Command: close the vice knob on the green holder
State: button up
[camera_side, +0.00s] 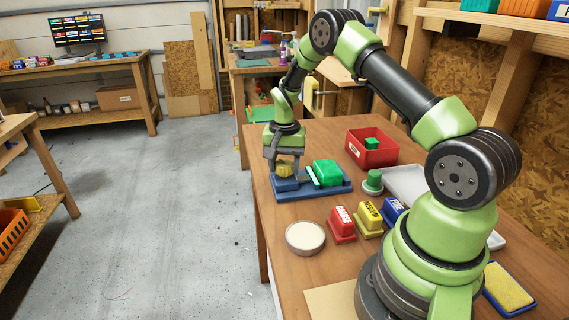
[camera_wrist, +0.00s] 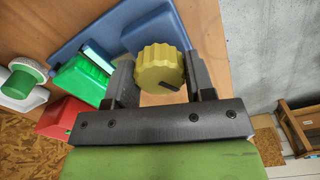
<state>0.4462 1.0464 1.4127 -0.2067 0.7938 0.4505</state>
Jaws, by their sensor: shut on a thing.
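The green holder is a green block (camera_side: 327,173) on a blue base (camera_side: 312,191), near the table's far left edge. In the wrist view the green block (camera_wrist: 80,82) is left of my fingers, and the blue base (camera_wrist: 105,28) runs behind them. The ribbed yellow vice knob (camera_side: 285,172) is at the left end of the base. The knob (camera_wrist: 158,66) has a dark pointer mark aimed to the lower right in the wrist view. My gripper (camera_side: 284,165) is shut on the knob, with one finger on each side (camera_wrist: 160,80). Small gaps beside the knob are hard to judge.
A red bin (camera_side: 385,157) with a green cube stands behind. A green-knobbed piece (camera_side: 373,182), red (camera_side: 341,226), yellow (camera_side: 368,220) and blue (camera_side: 392,212) labelled blocks and a round pale dish (camera_side: 305,237) stand nearer. Bare floor (camera_side: 190,200) lies left of the table.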

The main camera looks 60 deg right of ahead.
aim_at(285, 163)
jog(key=o, duration=0.9)
jog(key=shift+r, duration=0.15)
notch_tip(285, 163, up, 10)
jog(key=shift+f, duration=0.15)
